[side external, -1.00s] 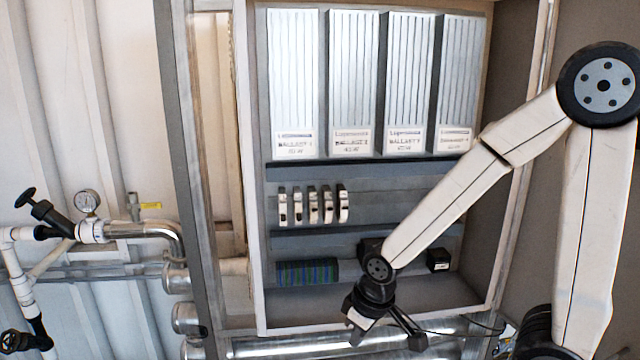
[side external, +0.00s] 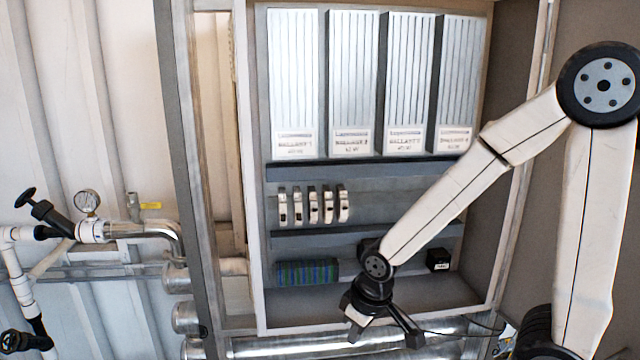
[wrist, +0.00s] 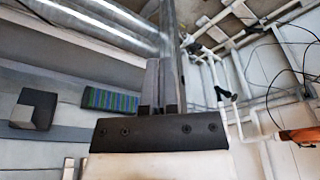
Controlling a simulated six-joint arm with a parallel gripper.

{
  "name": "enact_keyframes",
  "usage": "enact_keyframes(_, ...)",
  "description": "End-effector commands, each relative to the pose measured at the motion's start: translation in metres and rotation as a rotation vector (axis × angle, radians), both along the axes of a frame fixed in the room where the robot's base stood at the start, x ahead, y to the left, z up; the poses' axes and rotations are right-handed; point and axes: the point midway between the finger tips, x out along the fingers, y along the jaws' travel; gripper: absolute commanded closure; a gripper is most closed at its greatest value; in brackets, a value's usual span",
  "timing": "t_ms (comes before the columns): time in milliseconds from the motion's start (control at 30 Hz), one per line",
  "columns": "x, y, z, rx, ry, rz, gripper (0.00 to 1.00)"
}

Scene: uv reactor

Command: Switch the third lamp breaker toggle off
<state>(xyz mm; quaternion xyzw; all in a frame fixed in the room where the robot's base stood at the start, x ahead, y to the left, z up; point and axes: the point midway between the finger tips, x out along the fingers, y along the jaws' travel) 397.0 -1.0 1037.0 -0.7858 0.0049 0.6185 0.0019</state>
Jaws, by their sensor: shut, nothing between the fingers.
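A row of several lamp breakers with pale toggles sits on the middle rail of the open cabinet in the side view. The third lamp breaker toggle (side external: 313,206) is in the middle of the row; its lever position is too small to tell. My gripper (side external: 355,330) is below and to the right of the breakers, near the cabinet's lower edge, apart from them. In the wrist view my gripper (wrist: 165,88) is shut and empty, its dark fingers together. The third toggle cannot be made out in the wrist view.
Tall ballasts (side external: 351,85) stand above the breakers. A blue-green striped block (side external: 306,272) and a small black box (side external: 438,260) sit on the lower rail. The cabinet's front frame (side external: 255,200) rises left of the breakers. Metal pipes (side external: 300,346) run below the cabinet.

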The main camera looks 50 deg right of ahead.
Motion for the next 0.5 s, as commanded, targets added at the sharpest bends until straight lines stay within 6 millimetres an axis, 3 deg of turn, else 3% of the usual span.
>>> enact_keyframes(267, 0.033, -0.01, 0.026, -0.028, -0.048, -0.077, 1.0)
enact_keyframes(500, 0.078, -0.029, 0.072, -0.082, -0.133, -0.212, 1.0)
